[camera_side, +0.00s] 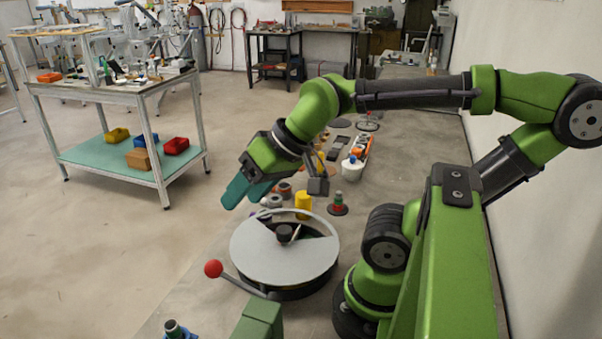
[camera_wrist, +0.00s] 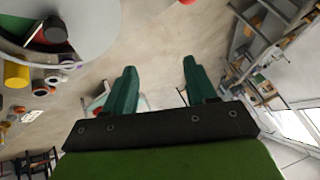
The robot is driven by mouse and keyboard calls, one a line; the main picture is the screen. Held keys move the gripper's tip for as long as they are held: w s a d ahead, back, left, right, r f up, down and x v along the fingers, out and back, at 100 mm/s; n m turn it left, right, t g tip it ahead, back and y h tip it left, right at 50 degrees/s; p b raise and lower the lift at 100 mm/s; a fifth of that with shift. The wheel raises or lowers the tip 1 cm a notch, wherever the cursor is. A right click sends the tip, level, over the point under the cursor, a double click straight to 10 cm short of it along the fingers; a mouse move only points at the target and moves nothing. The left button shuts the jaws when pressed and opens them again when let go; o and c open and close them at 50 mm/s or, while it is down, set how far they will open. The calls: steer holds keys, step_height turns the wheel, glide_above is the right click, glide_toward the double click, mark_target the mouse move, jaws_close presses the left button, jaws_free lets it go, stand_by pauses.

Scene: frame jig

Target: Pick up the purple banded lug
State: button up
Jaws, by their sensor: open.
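My gripper (camera_side: 244,190) has teal fingers and hangs in the air above the far left side of the round fixture. In the wrist view the two fingers of my gripper (camera_wrist: 160,67) stand apart with nothing between them, over bare floor. A small purple-and-white piece (camera_wrist: 67,57), likely the purple banded lug, lies at the left of the wrist view, well away from the fingers. In the side view a small purple patch (camera_side: 264,215) shows beside the fixture's far rim, partly hidden; I cannot tell its bands there.
The round grey-topped fixture (camera_side: 275,262) has a dark knob on it. A yellow cylinder (camera_side: 303,204) and a red-and-green piece (camera_side: 338,205) stand behind it. A lever with a red ball (camera_side: 213,268) rises at its front left. A white cup (camera_side: 352,168) stands farther back.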

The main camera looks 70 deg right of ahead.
steer(key=g+h, duration=0.2)
steer(key=g, duration=0.5)
glide_above(265, 219)
steer(key=w+d, duration=0.1)
steer(key=d, duration=0.1)
step_height(265, 219, down, 7)
steer(key=shift+m, duration=0.3)
steer(key=f, duration=1.7)
steer(key=shift+w, duration=0.25)
steer(key=shift+r, duration=0.1)
steer(key=shift+c, duration=0.4)
